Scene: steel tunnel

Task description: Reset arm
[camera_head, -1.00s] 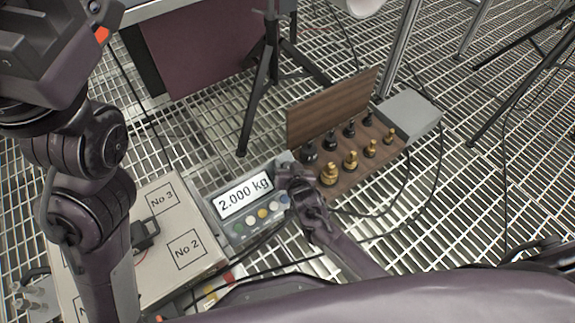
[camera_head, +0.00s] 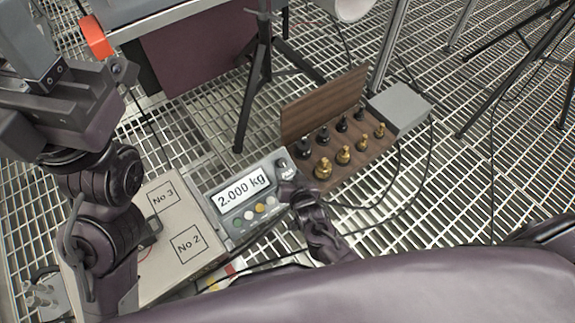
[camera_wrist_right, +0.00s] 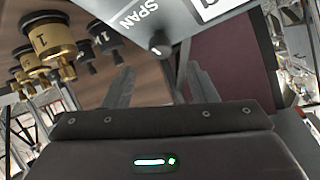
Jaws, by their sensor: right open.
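My right gripper (camera_head: 287,186) is at the right end of the grey scale (camera_head: 238,222), just below its dark knob (camera_head: 282,164). In the right wrist view its two fingers (camera_wrist_right: 160,88) are apart with nothing between them, and the knob (camera_wrist_right: 158,43) by the word SPAN stands beyond them, apparently clear. The scale display (camera_head: 241,193) reads 2.000 kg. My left arm (camera_head: 105,180) rises along the left side.
A wooden case (camera_head: 345,182) with brass and black weights stands open close right of my right gripper. A pale plate (camera_head: 165,225) marked No 2 and No 3 lies left of the scale. A tripod leg (camera_head: 252,95) stands behind. Cables cross the grating floor at right.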

